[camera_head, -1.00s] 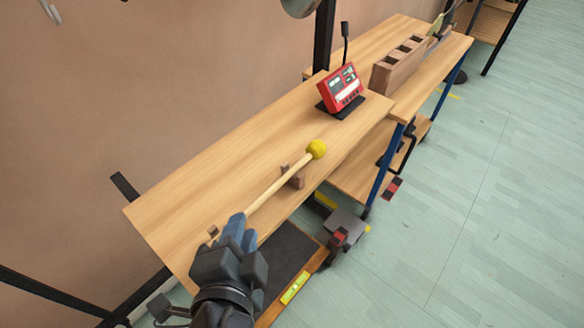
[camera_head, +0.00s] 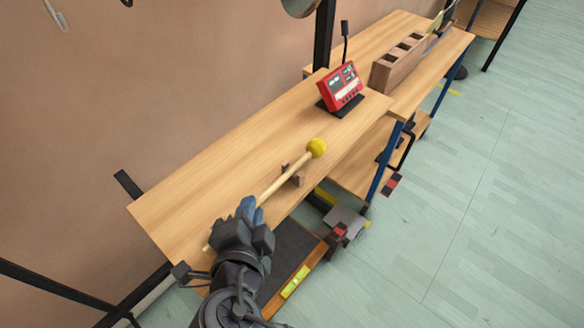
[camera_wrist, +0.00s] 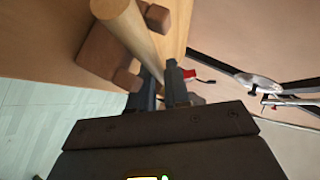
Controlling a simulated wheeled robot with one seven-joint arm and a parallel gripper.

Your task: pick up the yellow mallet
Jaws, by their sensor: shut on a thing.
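The yellow mallet has a round yellow head (camera_head: 316,148) and a long pale wooden handle (camera_head: 278,183), lying at a slant along the front edge of the wooden bench. A small brown notched rest (camera_head: 297,178) stands under the handle near the head. My gripper (camera_head: 250,212) is shut on the handle toward its rear end, whose tip shows beyond the fingers. In the wrist view the handle (camera_wrist: 128,25) runs between the two fingers (camera_wrist: 162,85), beside a brown block (camera_wrist: 103,55).
A red device (camera_head: 341,86) on a black stand sits farther along the bench (camera_head: 215,165). A long wooden box with compartments (camera_head: 398,68) stands on the bench behind. A lower shelf carries a dark mat (camera_head: 290,245). The bench middle is clear; floor is open at right.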

